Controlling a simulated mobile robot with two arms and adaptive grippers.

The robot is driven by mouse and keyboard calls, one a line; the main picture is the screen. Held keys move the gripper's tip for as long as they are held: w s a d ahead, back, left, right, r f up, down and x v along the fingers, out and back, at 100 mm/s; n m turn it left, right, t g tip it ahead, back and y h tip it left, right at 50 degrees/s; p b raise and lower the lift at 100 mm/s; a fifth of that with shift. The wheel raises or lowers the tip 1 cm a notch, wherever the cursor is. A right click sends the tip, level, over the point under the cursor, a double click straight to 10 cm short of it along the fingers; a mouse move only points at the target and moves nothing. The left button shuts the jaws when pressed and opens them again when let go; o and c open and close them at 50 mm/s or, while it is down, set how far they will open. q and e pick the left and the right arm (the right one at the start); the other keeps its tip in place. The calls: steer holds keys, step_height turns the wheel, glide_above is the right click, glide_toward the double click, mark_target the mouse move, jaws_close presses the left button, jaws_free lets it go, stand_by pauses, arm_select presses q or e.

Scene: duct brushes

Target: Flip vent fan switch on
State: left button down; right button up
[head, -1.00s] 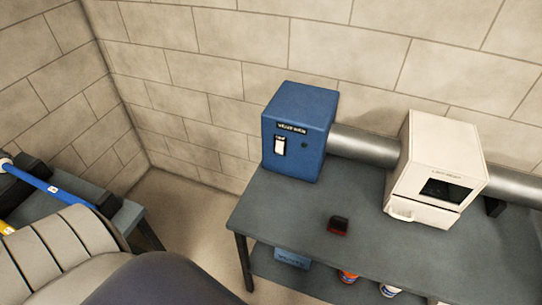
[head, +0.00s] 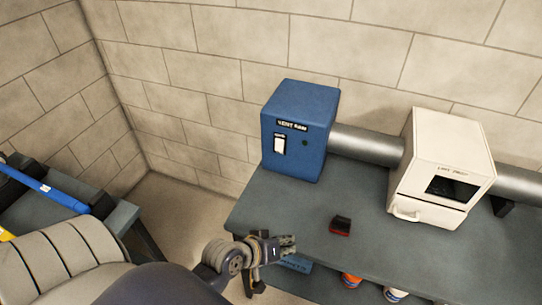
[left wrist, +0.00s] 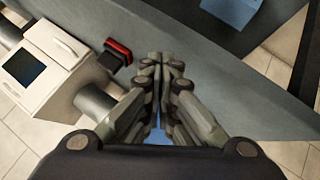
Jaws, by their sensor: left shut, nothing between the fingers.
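The blue vent fan box (head: 300,130) stands at the left end of the grey table (head: 300,215). Its front face carries a white switch (head: 280,144) under a dark label, with a small dark round spot to the right of the switch. I cannot tell the switch's position. My left gripper (head: 290,245) is at the table's front edge, below and in front of the box, apart from it. In the left wrist view the left gripper (left wrist: 163,62) is shut and empty, over the table. My right gripper is not in view.
A silver duct (head: 365,145) joins the box to a white cabinet (head: 440,165) with a dark window. A small red and black object (head: 340,225) lies on the table. Several items sit on the lower shelf. Another table with a blue-handled tool (head: 45,192) is at the left.

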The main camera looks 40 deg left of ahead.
arm_select(q)
steer(key=w+a+r+n+t+y, duration=0.3)
steer(key=a+r+n, duration=0.1)
steer(key=a+n, duration=0.3)
steer(key=w+a+r+n+t+y, duration=0.3)
steer(key=a+r+n+t, duration=0.1)
steer(key=a+n, duration=0.4)
steer(key=shift+w+a+r+y, duration=0.25)
steer(key=shift+a+y, duration=0.05)
steer(key=shift+a, duration=0.1)
steer(key=p, duration=0.1)
glide_toward(279, 145)
steer(key=w+a+f, duration=0.3)
steer(key=w, duration=0.3)
steer(key=shift+w+r, duration=0.1)
steer(key=shift+r, duration=0.1)
